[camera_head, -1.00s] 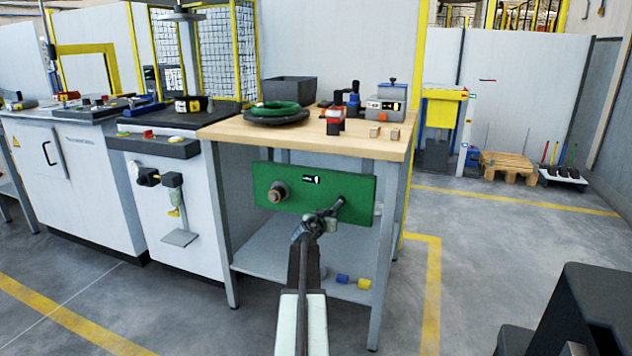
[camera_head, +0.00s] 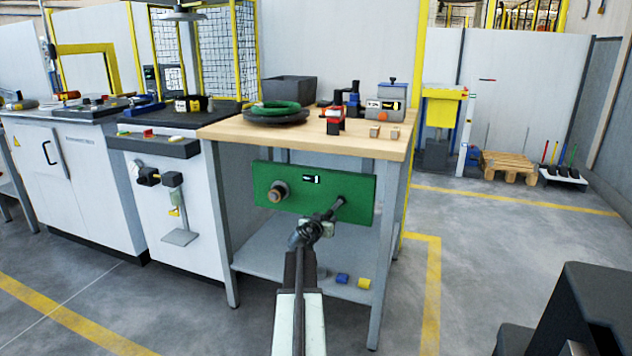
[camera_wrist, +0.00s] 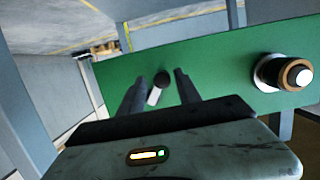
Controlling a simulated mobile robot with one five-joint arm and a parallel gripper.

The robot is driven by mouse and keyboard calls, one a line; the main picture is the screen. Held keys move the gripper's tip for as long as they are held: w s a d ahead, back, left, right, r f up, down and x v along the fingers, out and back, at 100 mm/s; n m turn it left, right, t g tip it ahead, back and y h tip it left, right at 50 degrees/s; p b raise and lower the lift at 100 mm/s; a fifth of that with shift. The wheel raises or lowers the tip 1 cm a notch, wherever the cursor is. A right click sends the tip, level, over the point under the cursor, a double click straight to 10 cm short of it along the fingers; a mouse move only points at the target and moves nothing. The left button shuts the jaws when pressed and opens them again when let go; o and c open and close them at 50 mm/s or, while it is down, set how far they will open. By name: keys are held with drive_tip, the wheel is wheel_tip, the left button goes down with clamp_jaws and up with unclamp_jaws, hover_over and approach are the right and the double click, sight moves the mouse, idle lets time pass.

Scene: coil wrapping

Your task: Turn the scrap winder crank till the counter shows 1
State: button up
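The scrap winder is a green panel (camera_head: 357,187) on the front of the wooden-topped bench. A small dark counter window (camera_head: 311,179) with a white mark is on it; I cannot read its number. A brass-coloured round knob (camera_head: 278,191) is at its left. The dark crank (camera_head: 339,203) is at its right, partly hidden by my gripper (camera_head: 324,219). In the wrist view, my gripper (camera_wrist: 160,78) has its two fingers apart, either side of the crank's dark round end (camera_wrist: 161,80) and a short pale piece (camera_wrist: 153,97). Gaps show beside the round end.
The bench top (camera_head: 372,147) carries a green coil (camera_head: 275,108), a grey bin (camera_head: 290,89) and small devices. Blue and yellow blocks lie on the lower shelf (camera_head: 262,255). A bench leg (camera_head: 384,265) stands right of the panel. The floor in front is clear.

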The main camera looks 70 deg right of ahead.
drive_tip(key=v, duration=0.2)
drive_tip(key=f+v, duration=0.1)
drive_tip(key=v, duration=0.2)
drive_tip(key=shift+a+f, duration=0.1)
drive_tip(key=shift+a, duration=0.3)
drive_tip(key=shift+w, duration=0.1)
idle(0.5)
